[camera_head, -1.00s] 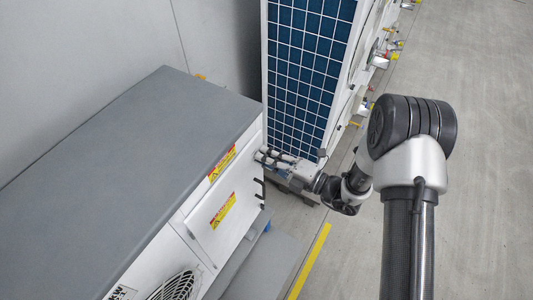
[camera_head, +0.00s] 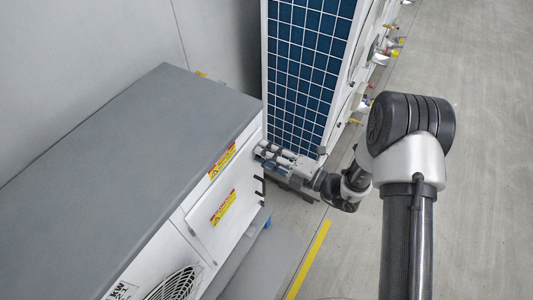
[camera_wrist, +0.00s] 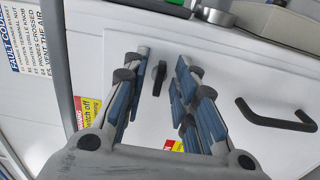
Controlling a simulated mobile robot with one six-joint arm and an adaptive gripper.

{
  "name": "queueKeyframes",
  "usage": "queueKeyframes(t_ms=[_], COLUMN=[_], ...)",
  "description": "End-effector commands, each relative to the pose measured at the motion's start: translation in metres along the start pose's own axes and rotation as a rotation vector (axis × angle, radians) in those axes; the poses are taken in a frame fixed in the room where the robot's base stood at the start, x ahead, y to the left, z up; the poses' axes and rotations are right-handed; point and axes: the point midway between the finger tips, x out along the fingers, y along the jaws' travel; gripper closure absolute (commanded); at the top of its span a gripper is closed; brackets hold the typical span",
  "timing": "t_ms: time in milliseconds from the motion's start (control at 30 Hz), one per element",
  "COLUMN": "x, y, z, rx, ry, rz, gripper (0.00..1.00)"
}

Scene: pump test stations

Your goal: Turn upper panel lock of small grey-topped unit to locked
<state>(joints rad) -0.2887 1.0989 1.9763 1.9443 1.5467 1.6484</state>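The small grey-topped unit (camera_head: 120,160) fills the left of the head view, with its white side panel (camera_head: 225,215) facing right. In the wrist view a small black lock lever (camera_wrist: 159,78) stands out from the white panel (camera_wrist: 240,85), its long side nearly upright in the picture. My gripper (camera_wrist: 160,75) is open, its blue-padded fingers on either side of the lever, with visible gaps. I cannot tell how far the tips are from the panel. In the head view my gripper (camera_head: 262,150) is at the unit's far right corner and the lever is hidden.
A black bent handle (camera_wrist: 275,115) stands out from the panel right of my fingers. Warning labels (camera_head: 222,207) are on the unit. A tall unit with a blue grid face (camera_head: 305,60) stands close behind my gripper. Floor with a yellow line (camera_head: 308,260) is clear at the right.

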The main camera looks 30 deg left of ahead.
Motion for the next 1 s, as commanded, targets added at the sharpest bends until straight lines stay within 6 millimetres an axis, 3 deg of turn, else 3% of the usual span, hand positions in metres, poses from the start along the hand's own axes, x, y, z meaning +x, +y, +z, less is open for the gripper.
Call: queueKeyframes(t_ms=[367, 800, 1000], x=[-0.01, -0.096, -0.117], y=[0.0, 0.0, 0.0], z=[0.001, 0.002, 0.001], rx=[0.0, 0.0, 0.0], ry=[-0.004, -0.006, -0.002], rz=[0.0, 0.0, 0.0], gripper=[0.73, 0.73, 0.73])
